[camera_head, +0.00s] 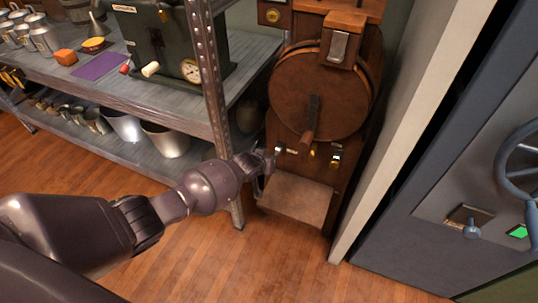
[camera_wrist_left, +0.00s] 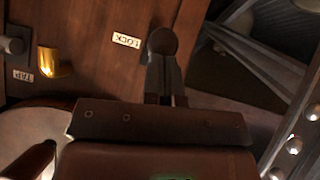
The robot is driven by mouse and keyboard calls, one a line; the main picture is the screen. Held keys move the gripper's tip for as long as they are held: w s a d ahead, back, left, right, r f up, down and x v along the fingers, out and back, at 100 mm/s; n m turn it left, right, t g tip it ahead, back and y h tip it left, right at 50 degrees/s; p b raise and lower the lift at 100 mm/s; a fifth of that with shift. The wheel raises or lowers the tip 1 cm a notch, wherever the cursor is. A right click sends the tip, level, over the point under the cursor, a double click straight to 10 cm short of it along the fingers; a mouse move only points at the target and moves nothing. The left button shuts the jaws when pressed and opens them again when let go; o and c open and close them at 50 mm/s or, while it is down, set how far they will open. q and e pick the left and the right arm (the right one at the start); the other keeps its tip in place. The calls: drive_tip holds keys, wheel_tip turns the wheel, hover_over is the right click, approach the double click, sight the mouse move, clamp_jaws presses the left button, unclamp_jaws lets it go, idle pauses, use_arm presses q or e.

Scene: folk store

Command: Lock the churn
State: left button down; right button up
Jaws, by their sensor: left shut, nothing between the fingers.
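The churn (camera_head: 315,95) is a brown wooden drum with a crank handle (camera_head: 309,128) on its front, at the top centre of the head view. A small lock lever (camera_head: 279,148) sits on the front panel below the drum, left of a pale label. In the wrist view the LOCK label (camera_wrist_left: 126,40) appears upside down beside a dark rounded knob (camera_wrist_left: 163,40). My left gripper (camera_head: 266,168) is shut and empty, close to the lock lever; its fingers (camera_wrist_left: 164,78) point at the knob. I cannot tell whether they touch. My right gripper is not in view.
A brass spout (camera_head: 312,151) and a tap lever (camera_head: 336,157) are right of the lock lever. A wooden ledge (camera_head: 297,199) juts out below. A metal shelf post (camera_head: 211,80) stands close left of the churn; a pale post (camera_head: 385,140) stands right.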

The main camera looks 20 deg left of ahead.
use_arm(q)
drive_tip(key=shift+s+f+t+b, duration=0.15)
drive_tip(key=shift+f+b, duration=0.2)
drive_tip(key=shift+f, duration=0.6)
drive_tip(key=shift+s+f+t+b, duration=0.15)
drive_tip(key=shift+f+b, duration=0.2)
drive_tip(key=shift+f, duration=0.6)
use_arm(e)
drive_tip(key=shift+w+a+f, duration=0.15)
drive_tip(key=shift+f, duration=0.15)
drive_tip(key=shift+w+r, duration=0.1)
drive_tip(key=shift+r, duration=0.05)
